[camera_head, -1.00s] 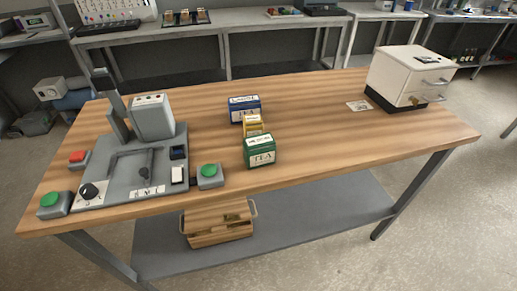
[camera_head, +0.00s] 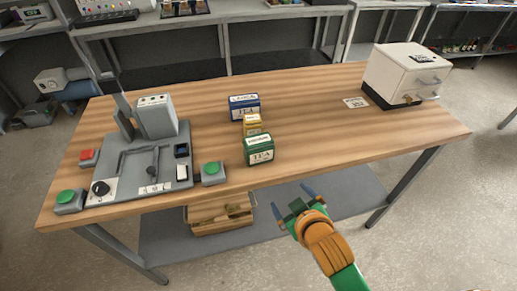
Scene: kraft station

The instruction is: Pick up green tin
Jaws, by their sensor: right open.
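The green tin (camera_head: 259,150) stands upright near the front edge of the wooden table, with a pale label reading TEA. A small yellow tin (camera_head: 252,124) stands just behind it, and a blue tin (camera_head: 244,107) stands behind that. My right gripper (camera_head: 293,206) is open and empty. It is in front of the table's front edge, below and to the right of the green tin, apart from it. My left gripper is not in view.
A grey machine (camera_head: 155,117) with green buttons (camera_head: 213,172) stands at the table's left. A white drawer box (camera_head: 407,73) stands at the back right, beside a small card (camera_head: 355,102). The table (camera_head: 330,135) is clear right of the tins. A wooden crate (camera_head: 221,214) sits on the lower shelf.

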